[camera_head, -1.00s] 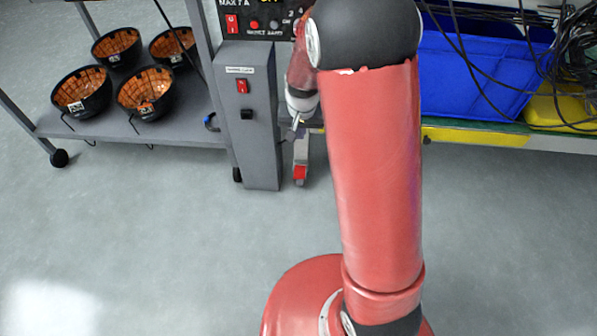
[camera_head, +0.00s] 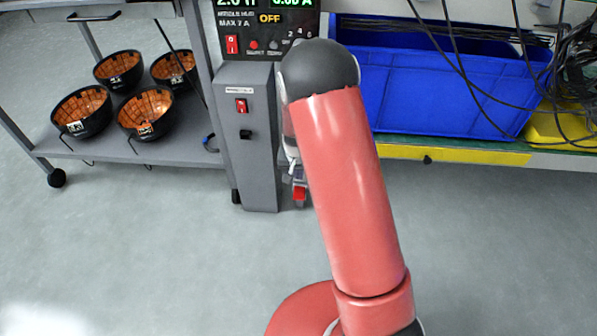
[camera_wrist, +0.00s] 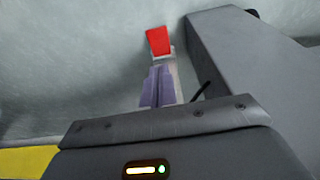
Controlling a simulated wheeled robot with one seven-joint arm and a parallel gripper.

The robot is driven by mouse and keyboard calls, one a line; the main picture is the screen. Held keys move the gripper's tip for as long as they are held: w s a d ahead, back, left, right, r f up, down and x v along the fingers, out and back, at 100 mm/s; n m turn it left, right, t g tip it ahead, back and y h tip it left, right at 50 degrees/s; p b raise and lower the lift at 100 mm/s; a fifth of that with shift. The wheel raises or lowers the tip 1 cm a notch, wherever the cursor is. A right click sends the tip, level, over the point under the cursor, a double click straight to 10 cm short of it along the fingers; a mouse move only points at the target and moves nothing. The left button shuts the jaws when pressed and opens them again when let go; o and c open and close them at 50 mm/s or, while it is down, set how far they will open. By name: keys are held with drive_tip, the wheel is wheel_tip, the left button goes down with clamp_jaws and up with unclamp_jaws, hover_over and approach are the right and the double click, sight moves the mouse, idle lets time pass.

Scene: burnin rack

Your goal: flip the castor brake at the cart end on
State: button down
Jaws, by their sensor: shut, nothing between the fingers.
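The castor brake shows as a small red pedal (camera_head: 300,194) low beside the foot of the grey cabinet. It is also in the wrist view (camera_wrist: 158,41), near the top centre. My gripper (camera_head: 292,167) is mostly hidden behind my red arm in the head view, with its tip just above the pedal. In the wrist view my gripper's fingers (camera_wrist: 160,72) are together and empty, pointing at the pedal. Whether they touch it I cannot tell. The pedal's tilt is unclear.
The grey cabinet (camera_head: 250,165) with a red switch stands close on the left of the pedal. A grey cart shelf (camera_head: 100,158) holds several black bowls. A bench with a yellow edge (camera_head: 450,154) and blue bin (camera_head: 440,90) is at right. The front floor is clear.

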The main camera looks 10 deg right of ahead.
sight(298, 199)
wheel_tip(298, 199, down, 8)
drive_tip(key=shift+w+d+f+b, duration=0.1)
drive_tip(key=shift+w+b, duration=0.05)
drive_tip(key=shift+b, duration=0.35)
drive_tip(key=shift+f, duration=0.5)
drive_tip(key=shift+s+f+b, duration=0.45)
drive_tip(key=shift+f+b, duration=0.05)
drive_tip(key=shift+b, duration=0.1)
drive_tip(key=shift+s+a+f+b, duration=0.25)
drive_tip(key=shift+f+b, duration=0.2)
drive_tip(key=shift+s+a+f+b, duration=0.1)
drive_tip(key=shift+s+f+b, duration=0.1)
drive_tip(key=shift+f+b, duration=0.3)
drive_tip(key=shift+s+f+b, duration=0.2)
drive_tip(key=shift+f+b, duration=0.2)
drive_tip(key=shift+f, duration=0.1)
